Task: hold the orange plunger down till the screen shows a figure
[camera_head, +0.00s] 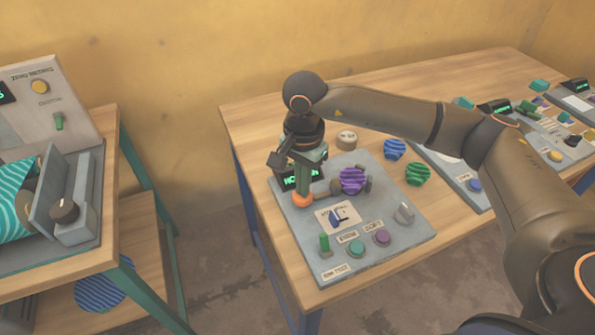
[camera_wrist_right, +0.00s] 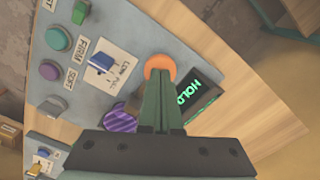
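The orange plunger (camera_head: 302,200) is a round knob at the left edge of a grey press panel (camera_head: 400,236). It also shows in the wrist view (camera_wrist_right: 160,66). My right gripper (camera_head: 303,188) points down over it with its green fingers together, and the fingertips (camera_wrist_right: 160,84) appear to touch its top. Nothing shows between the fingers. How far the plunger is down cannot be told. The small dark screen (camera_head: 288,181) beside it is partly hidden by the fingers; in the wrist view the screen (camera_wrist_right: 194,96) shows green letters reading "HOLD". My left gripper is not in view.
The panel also carries a purple striped disc (camera_head: 353,180), a green lever (camera_head: 324,243), green and purple buttons and a grey knob (camera_head: 404,212). Green (camera_head: 418,174) and blue (camera_head: 395,149) striped discs lie on the table behind. Another bench (camera_head: 105,215) stands left, across a gap.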

